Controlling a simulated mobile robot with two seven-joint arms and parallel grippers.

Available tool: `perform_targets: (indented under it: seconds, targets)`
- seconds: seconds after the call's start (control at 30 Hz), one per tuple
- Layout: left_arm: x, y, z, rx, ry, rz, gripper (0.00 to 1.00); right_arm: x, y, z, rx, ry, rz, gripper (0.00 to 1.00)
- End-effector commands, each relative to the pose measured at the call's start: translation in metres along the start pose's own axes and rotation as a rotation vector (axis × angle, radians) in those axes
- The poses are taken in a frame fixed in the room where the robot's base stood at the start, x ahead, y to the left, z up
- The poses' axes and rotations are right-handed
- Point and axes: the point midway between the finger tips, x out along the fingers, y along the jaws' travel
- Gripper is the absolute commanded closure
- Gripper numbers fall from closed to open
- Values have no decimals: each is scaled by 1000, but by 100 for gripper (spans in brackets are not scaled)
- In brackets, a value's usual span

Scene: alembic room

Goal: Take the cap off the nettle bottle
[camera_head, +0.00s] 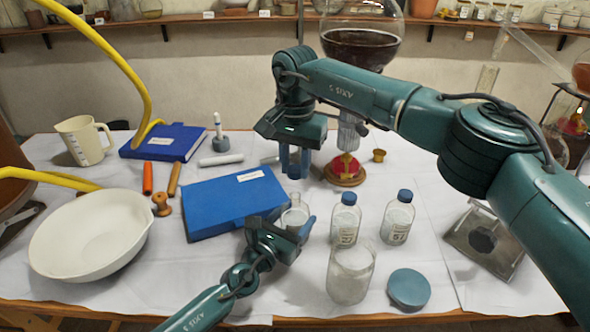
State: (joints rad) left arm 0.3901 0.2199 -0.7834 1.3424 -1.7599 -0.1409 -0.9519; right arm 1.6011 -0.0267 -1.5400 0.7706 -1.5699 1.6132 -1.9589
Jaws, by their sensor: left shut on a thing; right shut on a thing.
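A small clear glass bottle (294,214) stands between the fingers of my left gripper (294,223), which is shut on it. Its neck shows no blue cap; I cannot read its label, and its lower part is partly hidden. My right gripper (294,166) points down above the bottle, with a gap between its fingertips and the neck. It is shut on a small blue thing that looks like the cap, hard to tell apart from the blue fingers. Two similar bottles with blue caps, a nearer one (345,220) and one farther right (398,219), stand to the right.
A glass jar (350,275) and a round blue lid (408,289) are in front right. A blue book (232,203) and a white bowl (90,235) lie left. A red-topped stand (345,170) is behind right, under a large flask of dark liquid (360,47).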

Motion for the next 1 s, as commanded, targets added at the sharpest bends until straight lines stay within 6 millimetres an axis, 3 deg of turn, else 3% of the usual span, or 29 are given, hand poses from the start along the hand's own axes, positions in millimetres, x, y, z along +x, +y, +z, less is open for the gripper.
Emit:
perform_targets:
  seconds: [0.07, 0.1, 0.4, 0.67, 0.83, 1.0]
  targets:
    - [0, 0, -1, 0, 1, 0, 100, 0, 0, 0, 0, -1, 0, 100]
    - [0, 0, -1, 0, 1, 0, 38, 0, 0, 0, 0, -1, 0, 100]
    - [0, 0, 0, 0, 1, 0, 14, 1, 0, 0, 0, 0, 0, 100]
    - [-2, 0, 0, 0, 1, 0, 14, 0, 0, 0, 0, 0, 0, 100]
    - [-22, 0, 0, -1, 3, 0, 14, -5, 0, 0, 0, 0, 0, 100]
    - [-59, 1, -1, 0, 4, 1, 14, -8, 0, 0, 0, -1, 0, 100]
